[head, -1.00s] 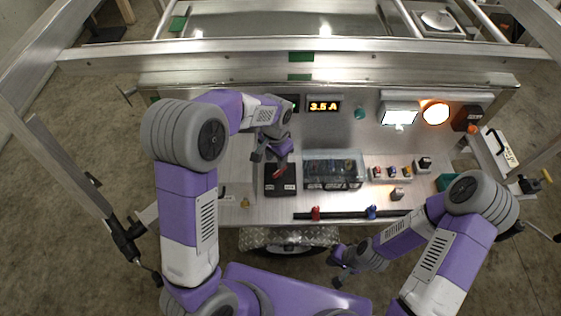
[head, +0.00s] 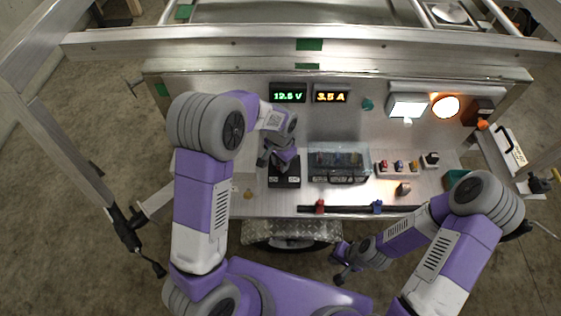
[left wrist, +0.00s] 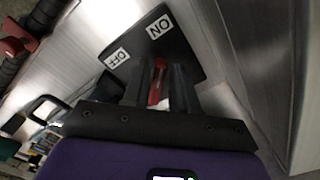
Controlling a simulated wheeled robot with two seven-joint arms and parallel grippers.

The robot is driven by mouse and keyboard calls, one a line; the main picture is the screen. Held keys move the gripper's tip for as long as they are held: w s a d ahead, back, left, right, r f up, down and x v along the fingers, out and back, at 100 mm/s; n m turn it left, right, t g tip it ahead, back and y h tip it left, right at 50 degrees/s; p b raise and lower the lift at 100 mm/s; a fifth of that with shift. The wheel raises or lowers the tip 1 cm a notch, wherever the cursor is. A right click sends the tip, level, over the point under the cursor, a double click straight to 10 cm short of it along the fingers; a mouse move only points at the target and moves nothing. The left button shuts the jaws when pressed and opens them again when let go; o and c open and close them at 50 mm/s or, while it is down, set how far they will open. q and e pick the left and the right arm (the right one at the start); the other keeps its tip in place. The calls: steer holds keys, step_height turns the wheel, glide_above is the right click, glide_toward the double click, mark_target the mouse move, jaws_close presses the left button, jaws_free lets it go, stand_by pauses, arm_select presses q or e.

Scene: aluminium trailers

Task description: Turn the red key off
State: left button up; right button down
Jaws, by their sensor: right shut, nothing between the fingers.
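A dark switch box (head: 285,181) sits on the trailer's metal panel. In the left wrist view its face (left wrist: 185,45) carries white ON and OFF labels. The red key (left wrist: 157,82) shows between the two fingers of my left gripper (left wrist: 158,88), close to both. I cannot tell whether they touch it. In the head view my left gripper (head: 276,164) is over the box's upper part and hides the key. My right gripper (head: 338,267) is shut and empty, low in front of the panel's front edge.
A clear-lidded case (head: 338,162) stands right of the switch box. A black bar with a red clamp (head: 319,206) and a blue clamp (head: 377,206) runs along the front edge. Displays (head: 288,93) reading 12.5 V and 3.5 A, and lit lamps (head: 445,107), are behind.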

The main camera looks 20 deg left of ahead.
arm_select(q)
jaws_close()
steer(key=shift+n, duration=0.3)
steer(key=n, duration=0.1)
steer(key=n+p, duration=0.1)
steer(key=n, duration=0.1)
steer(key=shift+s+d+r+p, duration=0.1)
steer(key=shift+d+p, duration=0.2)
steer(key=n, duration=0.1)
steer(key=n+p, duration=0.1)
steer(key=n, duration=0.2)
steer(key=shift+d, duration=0.25)
steer(key=n+p, duration=0.1)
steer(key=n, duration=0.1)
steer(key=n+p, duration=0.2)
steer(key=n, duration=0.1)
steer(key=shift+w+d+n, duration=0.2)
steer(key=shift+d+n, duration=0.1)
steer(key=shift+d, duration=0.05)
steer(key=n, duration=0.1)
steer(key=n+p, duration=0.1)
steer(key=n, duration=0.1)
steer(key=n+p, duration=0.1)
steer(key=shift+w+d+n, duration=0.2)
steer(key=shift+w+n, duration=0.05)
steer(key=shift+n, duration=0.05)
